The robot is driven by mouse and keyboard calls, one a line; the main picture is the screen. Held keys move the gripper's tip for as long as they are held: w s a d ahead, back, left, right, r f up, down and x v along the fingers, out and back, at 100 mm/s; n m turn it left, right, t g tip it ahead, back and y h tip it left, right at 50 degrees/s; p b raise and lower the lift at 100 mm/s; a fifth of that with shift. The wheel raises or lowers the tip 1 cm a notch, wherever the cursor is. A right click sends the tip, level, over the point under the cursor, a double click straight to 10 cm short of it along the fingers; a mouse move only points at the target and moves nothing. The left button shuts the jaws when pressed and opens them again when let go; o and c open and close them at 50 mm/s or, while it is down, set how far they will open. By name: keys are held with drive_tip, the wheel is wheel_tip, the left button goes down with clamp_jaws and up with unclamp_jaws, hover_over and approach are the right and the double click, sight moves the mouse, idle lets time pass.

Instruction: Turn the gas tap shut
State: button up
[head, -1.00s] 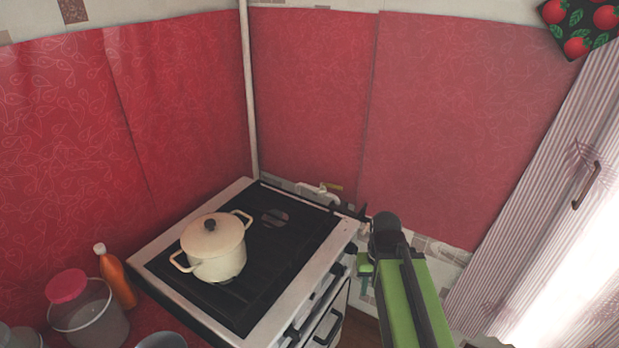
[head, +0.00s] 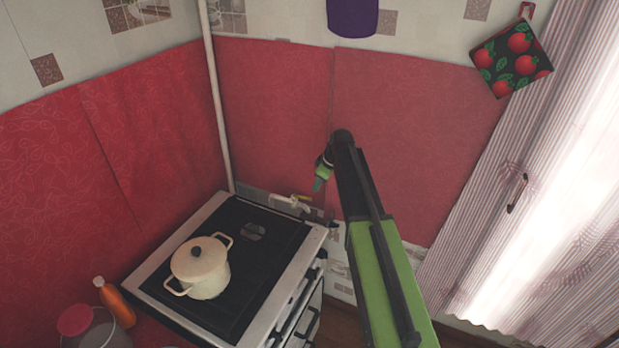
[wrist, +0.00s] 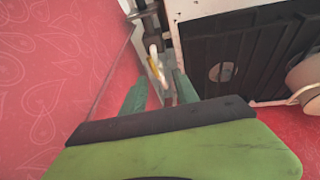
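The gas tap (head: 300,198) is a small fitting with a yellowish handle on a white pipe, low on the wall behind the stove's back right corner. In the wrist view the tap's yellow handle (wrist: 154,62) shows just beyond and between my fingertips. My gripper (head: 318,186) is above and a little right of the tap in the head view, pointing down. In the wrist view my gripper (wrist: 161,78) has its two green fingers apart with nothing held. Whether the fingers are level with the handle, I cannot tell.
A stove (head: 178,243) stands in the corner, with a cream lidded pot (head: 200,268) on its front left part. A vertical white pipe (head: 216,110) runs up the corner. An orange bottle (head: 115,302) and a pink-lidded container (head: 78,320) are at lower left. A curtain (head: 480,190) hangs at right.

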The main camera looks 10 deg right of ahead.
drive_tip(key=w+r, duration=0.2)
drive_tip(key=w, duration=0.1)
drive_tip(key=b, duration=1.5)
approach(307, 198)
drive_tip(key=shift+n, duration=0.4)
drive_tip(key=x, duration=0.7)
drive_tip(key=shift+f, duration=0.4)
drive_tip(key=shift+w+a+f+b, duration=0.1)
drive_tip(key=shift+w+f+b, duration=0.2)
drive_tip(key=shift+b, duration=0.2)
drive_tip(key=shift+r, duration=0.1)
clamp_jaws()
drive_tip(key=shift+s, duration=0.1)
